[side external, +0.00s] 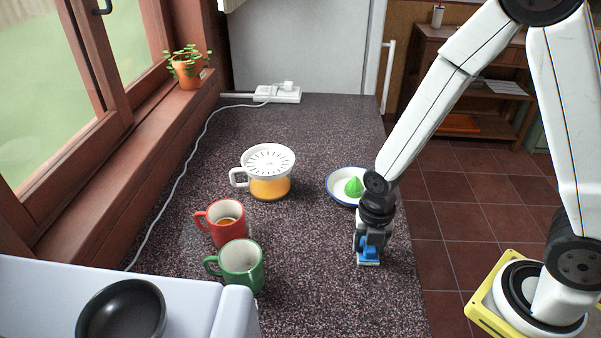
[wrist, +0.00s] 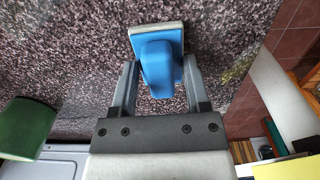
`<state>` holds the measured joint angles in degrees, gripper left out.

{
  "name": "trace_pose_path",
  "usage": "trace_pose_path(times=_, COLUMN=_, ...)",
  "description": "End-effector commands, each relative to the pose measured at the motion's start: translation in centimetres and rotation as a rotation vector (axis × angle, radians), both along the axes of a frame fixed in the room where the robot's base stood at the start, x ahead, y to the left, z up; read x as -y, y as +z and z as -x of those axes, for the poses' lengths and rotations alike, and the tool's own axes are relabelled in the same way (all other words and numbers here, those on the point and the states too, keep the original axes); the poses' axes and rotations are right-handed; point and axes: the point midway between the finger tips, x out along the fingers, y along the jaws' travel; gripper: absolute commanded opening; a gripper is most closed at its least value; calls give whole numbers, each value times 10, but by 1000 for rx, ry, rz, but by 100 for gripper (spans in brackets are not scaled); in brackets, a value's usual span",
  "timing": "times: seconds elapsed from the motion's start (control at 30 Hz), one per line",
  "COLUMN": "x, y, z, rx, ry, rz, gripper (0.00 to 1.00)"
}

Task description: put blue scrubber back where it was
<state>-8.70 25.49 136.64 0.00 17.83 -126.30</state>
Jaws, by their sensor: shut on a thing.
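The blue scrubber (side external: 368,255) has a blue handle and a pale flat base. It is upright, at or just above the dark speckled counter (side external: 330,290) near its right edge; I cannot tell whether it touches. My gripper (side external: 373,238) points down and is shut on the scrubber's handle. In the wrist view the scrubber (wrist: 158,50) sits between the two grey fingers of my gripper (wrist: 160,85), with its base beyond the fingertips.
A white blue-rimmed bowl (side external: 336,185) with a green cone-shaped thing (side external: 354,187) stands just behind my gripper. The counter's front middle is clear.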

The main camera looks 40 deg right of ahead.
Motion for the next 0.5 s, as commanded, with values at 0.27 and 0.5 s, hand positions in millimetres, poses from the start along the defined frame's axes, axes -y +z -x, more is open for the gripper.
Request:
trace_pose_path(times=0.27, x=0, y=-3, z=0, rx=0, ry=0, rz=0, gripper=73)
trace_pose_path(times=0.5, x=0, y=-3, z=0, rx=0, ry=0, rz=0, gripper=96)
